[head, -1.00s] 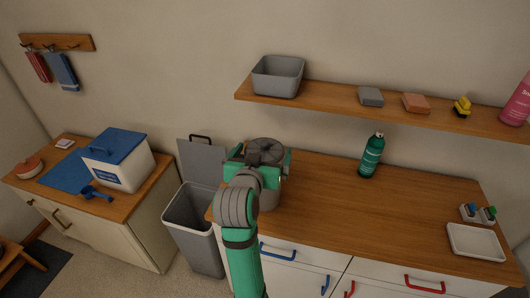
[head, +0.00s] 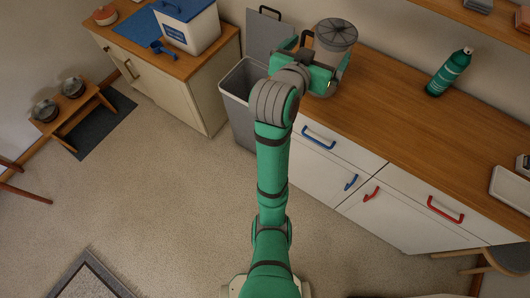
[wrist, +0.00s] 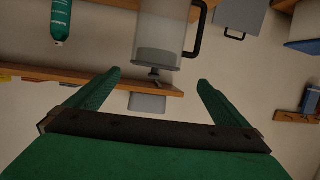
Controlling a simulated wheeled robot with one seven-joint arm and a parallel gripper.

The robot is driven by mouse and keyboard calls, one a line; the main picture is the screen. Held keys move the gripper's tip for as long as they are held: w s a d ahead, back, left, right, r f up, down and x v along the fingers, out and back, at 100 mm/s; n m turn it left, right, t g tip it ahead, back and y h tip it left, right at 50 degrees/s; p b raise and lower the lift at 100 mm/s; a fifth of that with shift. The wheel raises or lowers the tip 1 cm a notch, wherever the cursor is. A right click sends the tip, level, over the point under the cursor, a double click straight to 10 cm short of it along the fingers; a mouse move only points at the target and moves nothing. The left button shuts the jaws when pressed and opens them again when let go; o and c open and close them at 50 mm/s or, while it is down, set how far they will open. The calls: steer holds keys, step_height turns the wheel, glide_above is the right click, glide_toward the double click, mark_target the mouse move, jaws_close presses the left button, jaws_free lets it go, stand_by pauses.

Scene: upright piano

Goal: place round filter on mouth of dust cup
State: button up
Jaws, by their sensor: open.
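The round filter (head: 336,32), grey and pleated with a small central knob, lies on the mouth of the dust cup (head: 330,53). How well it is seated is unclear. The cup is a clear grey cylinder with a black handle, upright at the left end of the wooden counter. My gripper (head: 322,72) is by the cup, its near side hiding the cup's lower part. In the wrist view, which looks upside down, the cup (wrist: 164,30) and the filter's knob (wrist: 156,73) appear beyond the spread, empty fingers of my gripper (wrist: 158,86).
A green spray bottle (head: 449,73) and a white tray (head: 512,189) stand on the counter (head: 400,100) to the right; its middle is clear. A grey bin (head: 243,80) is left of the counter. A wall shelf (head: 470,20) runs above.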

steer(key=s+a+f+n+t+y, duration=0.1)
steer(key=s+a+f+n+y, duration=0.15)
steer(key=s+f, duration=0.4)
steer(key=s+a+f+n+y, duration=0.1)
steer(key=s+a+f, duration=0.25)
steer(key=f, duration=0.55)
steer(key=s+a+f+n+t+y, duration=0.15)
steer(key=s+a+f, duration=0.25)
steer(key=f, duration=0.4)
steer(key=s+a+y, duration=0.1)
steer(key=s+a, duration=0.1)
steer(key=s, duration=1.1)
steer(key=s+a+f+y, duration=0.1)
steer(key=s+a, duration=0.1)
steer(key=s, duration=1.1)
steer(key=shift+a+f+n, duration=0.25)
steer(key=shift+a+n, duration=0.1)
steer(key=shift+n, duration=0.05)
